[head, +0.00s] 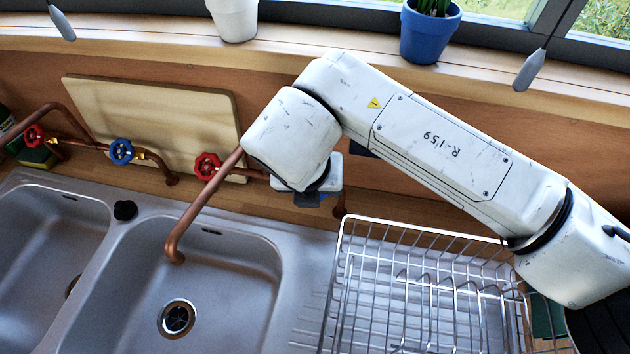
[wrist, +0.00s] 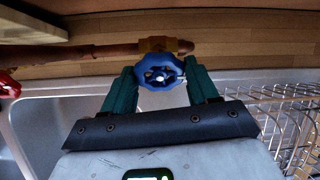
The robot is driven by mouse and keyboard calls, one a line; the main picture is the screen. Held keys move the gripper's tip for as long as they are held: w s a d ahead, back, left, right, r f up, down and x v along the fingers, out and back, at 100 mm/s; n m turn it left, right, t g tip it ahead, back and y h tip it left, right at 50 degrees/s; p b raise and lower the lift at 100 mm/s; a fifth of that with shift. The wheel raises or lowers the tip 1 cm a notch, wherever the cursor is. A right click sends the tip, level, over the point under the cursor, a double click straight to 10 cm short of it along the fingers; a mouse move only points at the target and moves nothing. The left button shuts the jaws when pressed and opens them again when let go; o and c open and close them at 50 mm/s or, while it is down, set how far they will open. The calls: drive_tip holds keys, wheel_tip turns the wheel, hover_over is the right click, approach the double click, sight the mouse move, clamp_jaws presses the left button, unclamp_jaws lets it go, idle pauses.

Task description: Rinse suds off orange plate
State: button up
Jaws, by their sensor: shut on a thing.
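My gripper (wrist: 160,72) is shut on a blue valve handle (wrist: 158,74) on the copper pipe, with a green finger on each side of it in the wrist view. In the head view my arm hides most of the gripper and this handle. The copper spout (head: 188,226) hangs over the right basin (head: 240,262). No water stream is visible from it. A red valve handle (head: 208,166) sits on the pipe left of my gripper. The orange plate is not in view, and no suds are visible.
An empty wire dish rack (head: 430,262) stands right of the sink. A wooden board (head: 160,118) leans on the wall behind the pipes. Another blue handle (head: 121,151) and red handle (head: 34,135) are further left. Plant pots (head: 430,32) stand on the sill.

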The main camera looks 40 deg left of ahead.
drive_tip(key=c, duration=0.5)
drive_tip(key=shift+f+n+b, duration=0.1)
drive_tip(key=shift+n+b, duration=0.2)
drive_tip(key=shift+b, duration=0.15)
drive_tip(key=n+b, duration=0.3)
drive_tip(key=b, duration=0.1)
drive_tip(key=shift+a+f+t+h, duration=0.1)
drive_tip(key=shift+t+h, duration=0.2)
drive_tip(key=shift+t, duration=0.1)
drive_tip(key=n+t+b, duration=0.1)
drive_tip(key=n+b, duration=0.3)
drive_tip(key=shift+r+n, duration=0.2)
drive_tip(key=shift+n, duration=0.1)
drive_tip(key=o, duration=1.1)
drive_tip(key=shift+s, duration=0.1)
